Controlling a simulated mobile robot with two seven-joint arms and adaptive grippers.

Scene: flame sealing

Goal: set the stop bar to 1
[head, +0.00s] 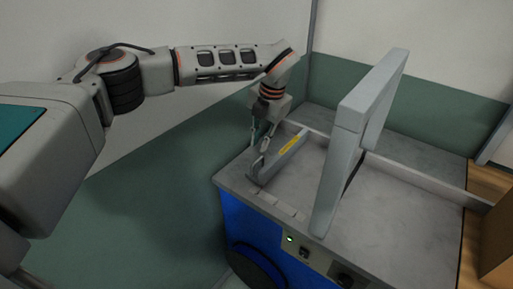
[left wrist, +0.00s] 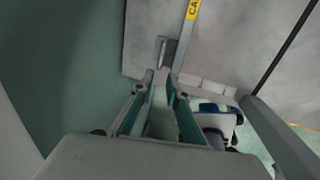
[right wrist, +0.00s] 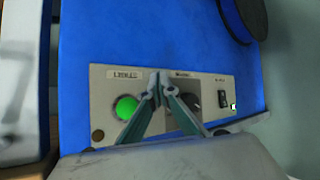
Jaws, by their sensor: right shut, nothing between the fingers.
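The stop bar is likely the grey bar (head: 280,161) with a yellow label on the machine's grey top, at its left side. In the left wrist view the bar (left wrist: 183,45) runs up the picture, its label partly reading "CA", with a small upright tab (left wrist: 162,52) at its near end. My left gripper (head: 261,150) is over that near end. Its fingertips (left wrist: 161,77) are apart with a narrow gap, just short of the tab; I cannot tell if they touch it. My right gripper (right wrist: 160,80) is shut and empty in front of the machine's control panel (right wrist: 108,96).
A tall grey arm (head: 330,185) stands over the middle of the machine top (head: 400,215). Pale blocks (head: 280,205) line the top's front edge. The panel has a green button (right wrist: 126,107), a black knob (right wrist: 190,101) and a switch (right wrist: 222,98). A cardboard-coloured box (head: 497,235) stands at right.

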